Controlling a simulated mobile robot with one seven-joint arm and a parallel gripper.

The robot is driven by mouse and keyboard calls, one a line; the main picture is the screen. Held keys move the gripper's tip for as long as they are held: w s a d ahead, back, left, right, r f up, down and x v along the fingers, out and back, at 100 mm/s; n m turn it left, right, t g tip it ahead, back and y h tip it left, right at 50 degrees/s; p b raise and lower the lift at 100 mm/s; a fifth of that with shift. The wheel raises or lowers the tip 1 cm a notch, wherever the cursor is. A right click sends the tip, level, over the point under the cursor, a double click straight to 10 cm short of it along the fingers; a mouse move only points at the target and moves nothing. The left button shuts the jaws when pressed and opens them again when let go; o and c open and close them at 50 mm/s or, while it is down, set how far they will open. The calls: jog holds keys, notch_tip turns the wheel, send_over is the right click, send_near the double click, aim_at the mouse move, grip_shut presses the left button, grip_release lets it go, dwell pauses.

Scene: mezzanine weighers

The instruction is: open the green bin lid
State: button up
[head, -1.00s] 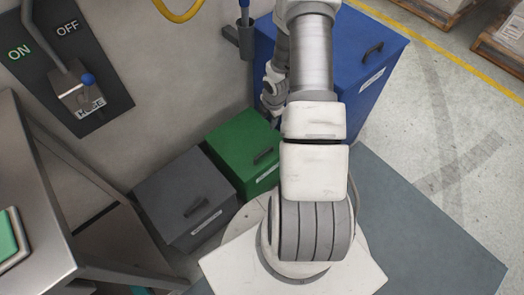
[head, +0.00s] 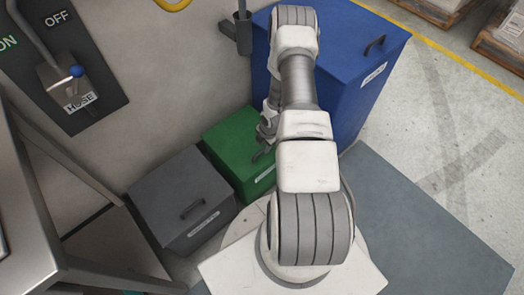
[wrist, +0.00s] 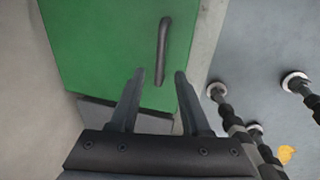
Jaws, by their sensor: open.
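The green bin (head: 226,145) stands against the wall with its lid down, between a grey bin and a blue bin. In the wrist view the green lid (wrist: 100,50) fills the upper left, with a dark bar handle (wrist: 163,52) near its right edge. My gripper (wrist: 160,76) is open and empty. Its two fingertips lie either side of the handle's near end in the picture; I cannot tell whether they touch it. In the head view my gripper (head: 262,150) is over the front part of the green lid and hides part of it.
The grey bin (head: 165,190) with its own handle stands left of the green one. The taller blue bin (head: 345,55) stands right and behind. A lever switch (head: 62,80) is on the wall panel. A metal table (head: 40,200) is at left.

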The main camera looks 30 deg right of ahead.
aim_at(262, 151)
jog(key=f, duration=0.4)
jog(key=shift+w+b, duration=0.4)
grip_shut()
dwell(1.0)
